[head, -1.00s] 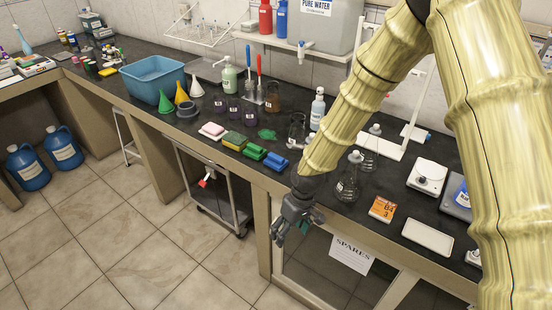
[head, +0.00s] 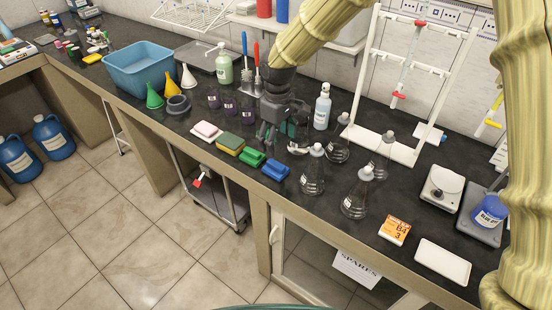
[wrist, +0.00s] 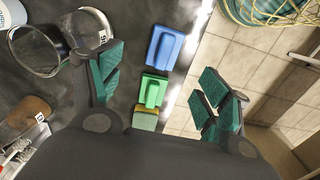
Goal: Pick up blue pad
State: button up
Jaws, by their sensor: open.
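The blue pad (head: 275,169) lies near the front edge of the dark bench, at the right end of a row of pads. It also shows in the wrist view (wrist: 165,47), upper middle, seen between and beyond my fingers. My gripper (head: 270,140) is above the bench, pointing down, just behind the green and blue pads in the head view. The green pad (head: 251,158) sits beside the blue pad, and shows nearer in the wrist view (wrist: 152,90).
A yellow-green sponge (head: 229,143) and a pink pad (head: 206,130) continue the row to the left. Glass flasks (head: 313,178) stand right of the blue pad. The bench front edge is close.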

aim_at(276, 164)
jog(key=shift+a+f, duration=0.1)
jog(key=shift+f, duration=0.55)
notch_tip(276, 164, down, 4)
jog(key=shift+p, duration=0.55)
jog(key=shift+s+f, duration=0.15)
jog(key=shift+f, duration=0.25)
jog(key=shift+s+a+f+p, duration=0.15)
jog(key=shift+f+p, duration=0.8)
jog(key=shift+f, duration=1.3)
jog(key=c, duration=0.9)
